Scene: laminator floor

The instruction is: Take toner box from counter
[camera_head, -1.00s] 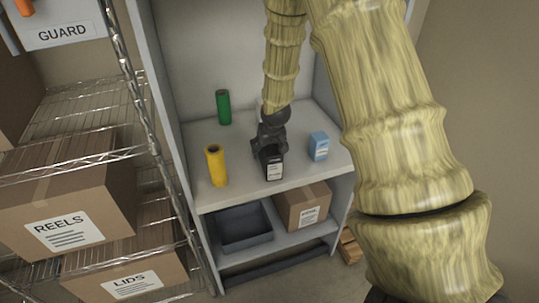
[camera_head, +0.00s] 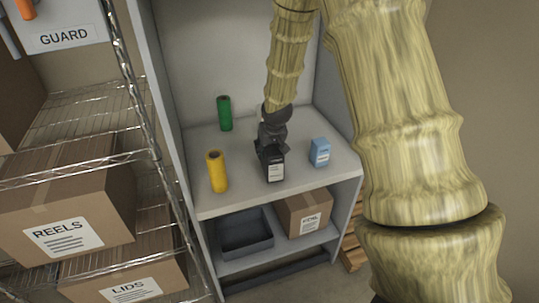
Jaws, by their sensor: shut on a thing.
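The toner box (camera_head: 274,170) is a small black box with a white label on its front. It is at the middle of the grey counter (camera_head: 240,198), near the front edge. My gripper (camera_head: 270,148) comes down from above and is shut on the black box. The fingers are dark against the dark box, so the exact contact is hard to see. I cannot tell whether the box's underside touches the counter.
A yellow roll (camera_head: 216,171) stands left of the black box, a green roll (camera_head: 224,113) behind left, and a light blue box (camera_head: 319,152) to the right. Below are a dark bin (camera_head: 245,247) and a carton (camera_head: 304,212). A wire rack (camera_head: 140,110) stands at the left.

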